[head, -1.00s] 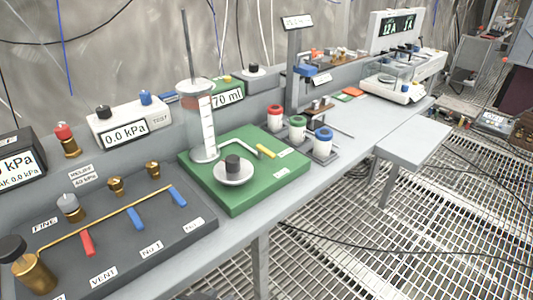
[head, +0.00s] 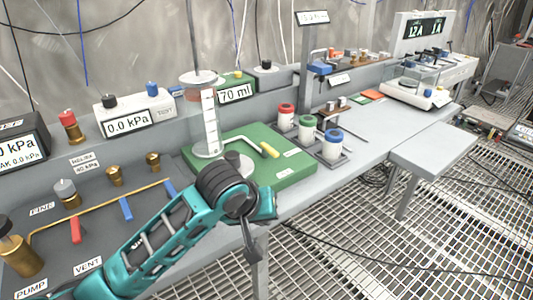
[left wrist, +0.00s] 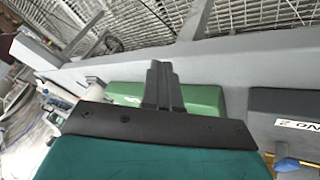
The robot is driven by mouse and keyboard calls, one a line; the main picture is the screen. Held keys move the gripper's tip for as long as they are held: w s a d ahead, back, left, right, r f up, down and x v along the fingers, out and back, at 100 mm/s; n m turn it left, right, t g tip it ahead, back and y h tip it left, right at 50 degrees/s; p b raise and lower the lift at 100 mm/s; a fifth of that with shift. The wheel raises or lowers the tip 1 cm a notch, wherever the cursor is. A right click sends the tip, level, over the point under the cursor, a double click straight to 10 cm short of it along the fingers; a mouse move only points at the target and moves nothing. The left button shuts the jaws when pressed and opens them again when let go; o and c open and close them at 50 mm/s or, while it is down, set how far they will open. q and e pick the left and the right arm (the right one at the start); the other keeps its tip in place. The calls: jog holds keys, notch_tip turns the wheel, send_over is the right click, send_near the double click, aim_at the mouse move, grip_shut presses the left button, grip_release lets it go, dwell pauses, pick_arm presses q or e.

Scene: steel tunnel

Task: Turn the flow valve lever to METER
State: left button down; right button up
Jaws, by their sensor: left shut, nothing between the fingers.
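The lever, a pale bent rod with a yellow grip (head: 269,150), lies on the green board (head: 292,172). Small labels beside it are too small to read. A clear cylinder (head: 207,128) stands behind it, and a plate with a dark weight (head: 232,158) is partly hidden by my arm. My left gripper (head: 257,256) is shut and empty, pointing down in front of the board's near edge, apart from the lever. In the left wrist view its closed fingers (left wrist: 160,82) stand in front of the green board's side (left wrist: 203,98).
A dark panel with blue and red levers (head: 126,208) lies left of the board. Cups with red, green and blue lids (head: 332,144) stand to its right. A lower grey table (head: 434,150) juts out at right. Open grating floor (head: 350,240) lies in front.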

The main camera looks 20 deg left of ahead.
pick_arm(q)
jog(key=w+a+r+n+y, duration=0.1)
jog(key=w+a+r+n, duration=0.1)
jog(key=w+r, duration=0.3)
jog(key=w+a+r+n+t+y, duration=0.1)
jog(key=w+a+r+n, duration=0.1)
jog(key=w+r+n, duration=0.2)
notch_tip(320, 180, up, 2)
jog(key=shift+w+a+r, duration=0.25)
jog(key=shift+w+a, duration=0.15)
jog(key=shift+w, duration=0.75)
jog(key=b+x, duration=0.1)
jog(key=x, duration=0.9)
jog(key=shift+d+b, duration=0.1)
jog(key=shift+b, duration=0.3)
pick_arm(e)
jog(key=shift+w+a+f, duration=0.25)
jog(key=shift+a+f, duration=0.05)
jog(key=shift+f, duration=0.05)
pick_arm(q)
jog(key=shift+r, duration=0.1)
pick_arm(e)
jog(key=shift+r, duration=0.2)
